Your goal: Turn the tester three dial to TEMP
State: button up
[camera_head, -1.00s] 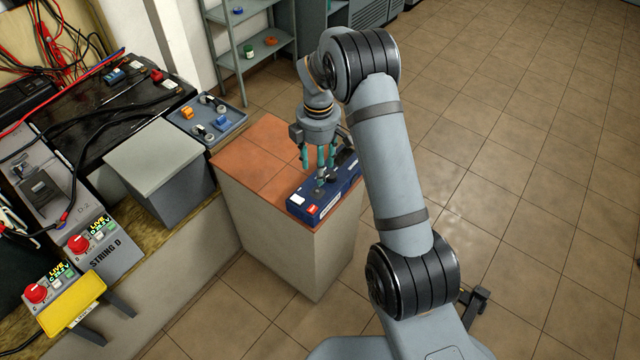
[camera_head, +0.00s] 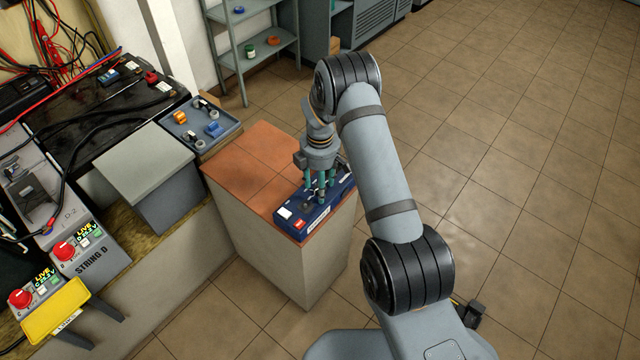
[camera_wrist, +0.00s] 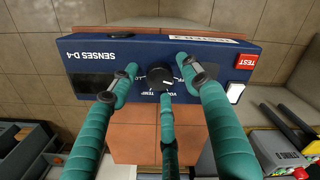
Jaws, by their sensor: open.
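The tester is a dark blue box (camera_head: 290,219) on the tiled pedestal top. In the wrist view its face (camera_wrist: 90,52) reads "SENSES D-4" upside down. A round black dial (camera_wrist: 160,76) sits near the middle of the face, with small white marks and words around it. The TEMP label (camera_wrist: 83,97) is upside down at the lower left of the dial. Which mark the dial points to is unclear. My gripper (camera_head: 320,194) is open over the box, its three teal fingers spread around the dial; contact cannot be told.
The tester also has a red TEST button (camera_wrist: 246,61), a white button (camera_wrist: 236,92) and a dark display (camera_wrist: 92,82). The pedestal (camera_head: 300,270) stands beside a grey box (camera_head: 150,160) and a tray of small parts (camera_head: 205,128). Open floor lies to the right.

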jog(key=shift+c, duration=0.9)
jog(key=c, duration=1)
jog(key=shift+m+b, duration=0.3)
jog(key=shift+o, duration=0.2)
jog(key=m+b, duration=0.2)
jog(key=m, duration=0.1)
jog(key=shift+f+m+b, duration=0.15)
jog(key=shift+m+b, duration=0.15)
jog(key=m+b, duration=0.3)
jog(key=m, duration=0.2)
jog(key=m+b, duration=0.3)
jog(key=m, duration=0.2)
jog(key=shift+m, duration=0.4)
jog(key=shift+m+b, duration=1.15)
jog(key=shift+m, duration=1.15)
jog(key=shift+r, duration=0.2)
